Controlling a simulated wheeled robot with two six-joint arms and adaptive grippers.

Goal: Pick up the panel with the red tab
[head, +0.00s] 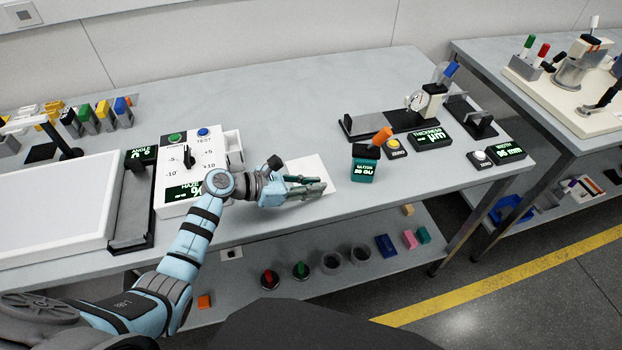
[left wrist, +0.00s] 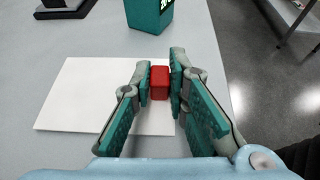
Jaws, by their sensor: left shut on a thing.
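The panel is a flat white square with a small red tab. In the left wrist view the panel (left wrist: 80,95) appears to lie flat on the grey bench, and the red tab (left wrist: 159,83) stands at its right side between my fingertips. My left gripper (left wrist: 160,80) is shut on the red tab. In the head view my left gripper (head: 322,187) reaches over the near part of the panel (head: 311,165), and its fingers hide the tab. Whether the panel touches the bench cannot be told for sure. My right gripper is not in view.
A teal gloss meter (head: 363,169) stands right of the panel. A white control box (head: 185,205) and a light table (head: 55,210) are to the left. A dial gauge (head: 418,101) stands at the back right. The bench's front edge is close to my gripper.

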